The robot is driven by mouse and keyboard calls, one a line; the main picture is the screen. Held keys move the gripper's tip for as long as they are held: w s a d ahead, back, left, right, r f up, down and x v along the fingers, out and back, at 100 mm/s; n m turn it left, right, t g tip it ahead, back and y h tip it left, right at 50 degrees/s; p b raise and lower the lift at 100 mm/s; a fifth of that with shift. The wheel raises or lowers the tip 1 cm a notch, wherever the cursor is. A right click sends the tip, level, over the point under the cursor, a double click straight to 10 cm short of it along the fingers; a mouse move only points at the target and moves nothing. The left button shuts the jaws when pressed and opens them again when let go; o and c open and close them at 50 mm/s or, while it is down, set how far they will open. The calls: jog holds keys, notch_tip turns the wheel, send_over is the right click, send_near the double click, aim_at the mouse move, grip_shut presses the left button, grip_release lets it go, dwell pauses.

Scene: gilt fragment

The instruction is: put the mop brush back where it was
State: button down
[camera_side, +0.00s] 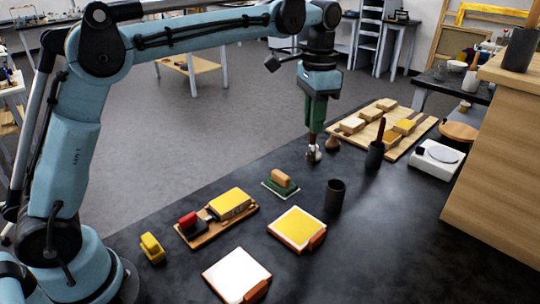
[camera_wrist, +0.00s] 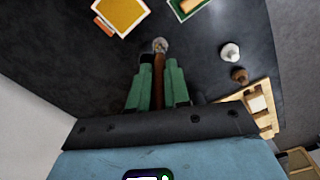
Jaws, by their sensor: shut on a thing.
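My gripper (camera_side: 315,128) has green fingers and points down over the dark table. In the wrist view its fingers (camera_wrist: 158,88) are closed around the brown handle of the mop brush (camera_wrist: 160,62). The brush's pale grey head points away from the fingers. In the side view the brush (camera_side: 312,143) shows only partly below the fingers; its lower end overlaps a small whitish object, and I cannot tell whether it touches anything. A dark, empty-looking cup (camera_side: 336,197) stands in front and to the right. Another dark cup (camera_side: 375,156) holds a brown-handled tool.
A wooden board (camera_side: 412,140) with several blocks lies behind right, beside a white scale (camera_side: 437,160). A small brown knob-like piece (camera_side: 333,143) is near the brush. A yellow-topped pad (camera_side: 298,228), a white pad (camera_side: 236,275) and a wooden tray (camera_side: 188,236) lie in front.

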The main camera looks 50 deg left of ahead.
jog(key=w+d+f, duration=0.2)
jog(key=w+d, duration=0.1)
jog(key=d, duration=0.3)
notch_tip(320, 180, down, 10)
jog(key=shift+r, duration=0.2)
jog(key=shift+a+f, duration=0.1)
dwell(0.3)
jog(key=c, duration=1.1)
grip_release()
